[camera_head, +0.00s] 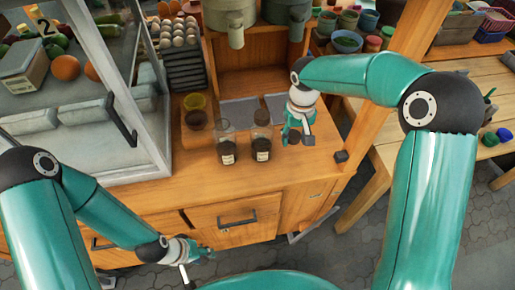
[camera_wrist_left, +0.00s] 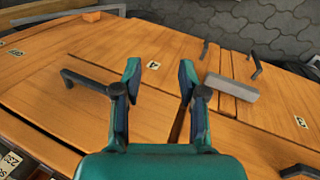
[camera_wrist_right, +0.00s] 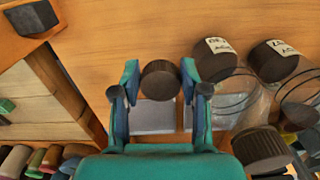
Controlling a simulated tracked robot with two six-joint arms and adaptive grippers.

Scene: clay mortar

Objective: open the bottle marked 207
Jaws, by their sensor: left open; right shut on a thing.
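Two clear bottles with dark contents and pale labels stand upright side by side on the wooden counter. I cannot read their labels well enough to tell which is 207. The right bottle (camera_head: 262,145) has a dark cap, seen as a ribbed brown cap (camera_wrist_right: 262,150) in the right wrist view. The left bottle (camera_head: 227,148) shows no cap on its glass top. My right gripper (camera_wrist_right: 160,82) is shut on a round brown cap (camera_wrist_right: 160,80), right of both bottles. My left gripper (camera_wrist_left: 160,75) is open and empty, low before the counter's drawers.
An amber jar (camera_head: 195,112) stands on a wooden board behind the left bottle. Flat grey plates (camera_head: 240,112) lie behind the bottles. A glass display case (camera_head: 120,120) bounds the left side. The counter in front of the bottles is clear. Drawer handles (camera_head: 238,220) stick out below.

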